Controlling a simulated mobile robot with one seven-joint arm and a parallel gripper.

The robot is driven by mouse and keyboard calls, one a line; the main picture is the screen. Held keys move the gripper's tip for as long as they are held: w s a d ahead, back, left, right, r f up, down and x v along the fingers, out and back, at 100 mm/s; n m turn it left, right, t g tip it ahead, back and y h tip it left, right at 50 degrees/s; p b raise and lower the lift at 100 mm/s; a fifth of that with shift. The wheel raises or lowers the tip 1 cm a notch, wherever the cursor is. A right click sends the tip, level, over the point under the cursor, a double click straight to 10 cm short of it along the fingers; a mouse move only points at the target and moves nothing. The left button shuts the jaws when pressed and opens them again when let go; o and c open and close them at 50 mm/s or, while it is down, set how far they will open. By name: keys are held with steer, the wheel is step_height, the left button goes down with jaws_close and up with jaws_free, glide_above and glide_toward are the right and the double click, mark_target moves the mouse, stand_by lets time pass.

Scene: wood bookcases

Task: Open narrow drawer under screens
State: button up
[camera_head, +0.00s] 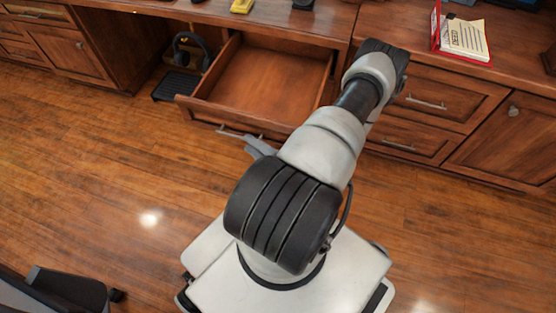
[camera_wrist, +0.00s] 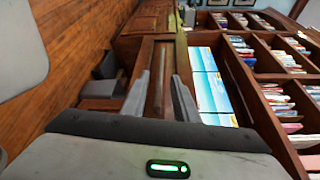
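The wide shallow drawer (camera_head: 262,82) under the desk stands pulled out and looks empty in the head view. Its metal handle (camera_head: 238,133) is on the front face, partly hidden by my arm. The screens (camera_wrist: 210,82) show a blue picture in the wrist view. My gripper's two grey fingers (camera_wrist: 160,98) stand apart in the wrist view, with brown wood seen between them. Whether they touch the wood or the handle is unclear. A grey piece beside the handle in the head view may be part of my gripper; my arm hides the rest.
Closed drawers (camera_head: 425,104) are right of my arm. Headphones (camera_head: 187,50) and a black object (camera_head: 178,86) are left of the open drawer. A red stand with papers (camera_head: 465,38) is on the desktop. A dark chair (camera_head: 68,288) is at lower left. Floor at left is clear.

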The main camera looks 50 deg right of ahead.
steer(key=s, duration=1.1)
steer(key=shift+s+r+p, duration=0.2)
steer(key=shift+r+p, duration=0.2)
steer(key=shift+r, duration=0.05)
